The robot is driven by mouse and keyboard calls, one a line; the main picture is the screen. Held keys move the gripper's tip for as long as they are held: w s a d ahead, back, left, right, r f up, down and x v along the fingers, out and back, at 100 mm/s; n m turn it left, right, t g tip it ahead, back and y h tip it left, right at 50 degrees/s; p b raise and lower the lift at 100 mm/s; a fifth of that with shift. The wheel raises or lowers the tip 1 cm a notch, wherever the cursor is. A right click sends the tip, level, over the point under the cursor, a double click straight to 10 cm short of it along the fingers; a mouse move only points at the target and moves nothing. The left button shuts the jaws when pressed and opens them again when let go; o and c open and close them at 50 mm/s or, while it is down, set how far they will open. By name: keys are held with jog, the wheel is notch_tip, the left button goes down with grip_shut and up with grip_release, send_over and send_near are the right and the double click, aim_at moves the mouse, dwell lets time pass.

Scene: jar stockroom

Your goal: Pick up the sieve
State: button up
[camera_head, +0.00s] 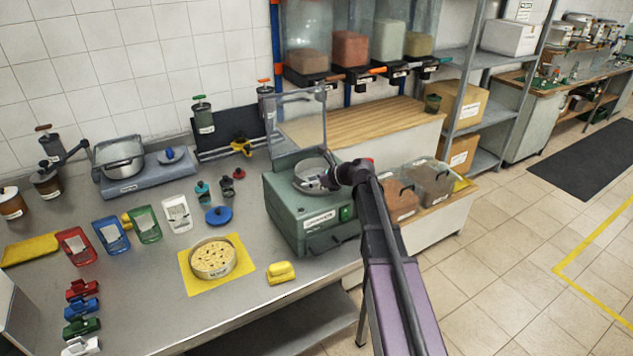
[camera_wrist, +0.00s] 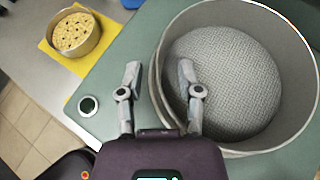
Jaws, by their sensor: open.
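The sieve (camera_head: 308,170), a round grey metal ring with a woven mesh floor, sits on top of the green machine (camera_head: 310,213). The sieve also fills the right of the wrist view (camera_wrist: 232,85). My gripper (camera_head: 326,181) is at the sieve's near right side in the head view. In the wrist view my gripper (camera_wrist: 160,67) is open, with one finger outside the sieve's wall and the other over its inside. The wall lies between the fingers; I cannot tell whether either finger touches it.
The machine's clear lid (camera_head: 301,120) stands raised behind the sieve. A yellow block (camera_head: 281,272) is near the bench edge. Open bins (camera_head: 430,184) stand right of the machine.

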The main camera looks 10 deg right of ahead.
jog(key=shift+a, duration=0.1)
dwell(0.5)
grip_shut()
